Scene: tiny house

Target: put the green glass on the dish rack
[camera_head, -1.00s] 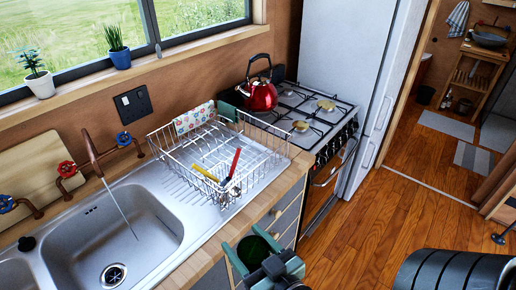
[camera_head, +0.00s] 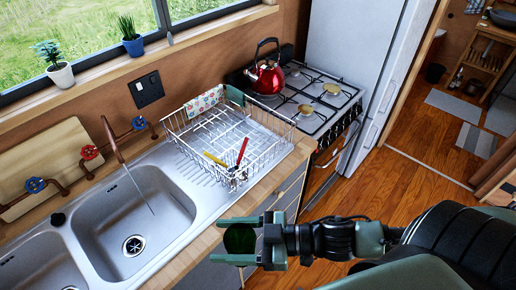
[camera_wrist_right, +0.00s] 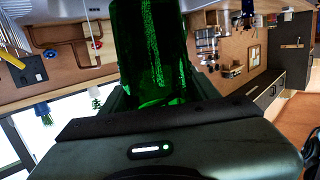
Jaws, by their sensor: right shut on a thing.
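The green glass (camera_head: 240,239) looks dark green and sits between the fingers of my right gripper (camera_head: 226,240), which is shut on it. In the head view they are in front of the counter edge, below and slightly right of the dish rack, apart from it. In the right wrist view the glass (camera_wrist_right: 150,50) fills the top middle, translucent green. The white wire dish rack (camera_head: 272,148) stands on the counter beside the sink. A red and a yellow utensil stand in its front corner, and a patterned cloth hangs at its back. My left gripper is not in view.
The sink (camera_head: 165,208) with running water is left of the rack. A stove (camera_head: 318,122) with a red kettle (camera_head: 268,78) stands right of it. Potted plants line the window sill. Much of the rack's middle is bare. Wooden floor (camera_head: 400,180) is open at right.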

